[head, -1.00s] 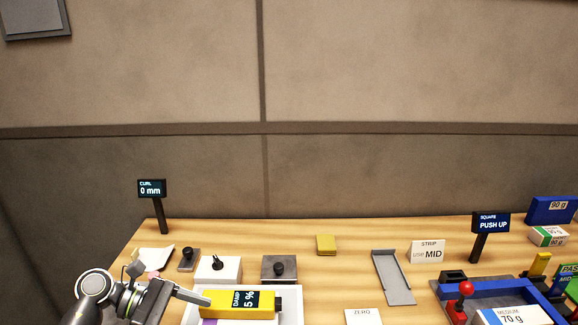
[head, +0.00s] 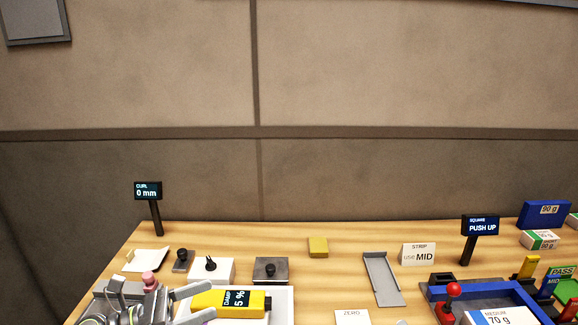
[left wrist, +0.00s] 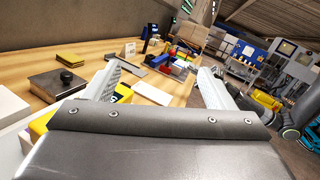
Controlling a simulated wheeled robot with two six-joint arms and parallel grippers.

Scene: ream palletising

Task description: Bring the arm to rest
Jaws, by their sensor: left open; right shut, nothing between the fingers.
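My left gripper (head: 212,298) is at the lower left of the head view, low over the near left part of the table. Its two fingers are apart and nothing is between them; the left wrist view (left wrist: 155,76) shows the same. Beside the fingertips, a yellow meter (head: 222,300) reading "DAMP 5 %" lies in a white tray (head: 283,303). Part of the yellow meter shows behind the fingers in the left wrist view (left wrist: 122,94); I cannot tell whether they touch. My right gripper is not in the head view.
A white block with a black knob (head: 221,271) and a grey block with a knob (head: 270,270) stand behind the tray. A "CURL 0 mm" display (head: 148,191) is at the back left. A blue frame (head: 490,291) and red-topped lever (head: 453,290) are on the right. Middle table is mostly clear.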

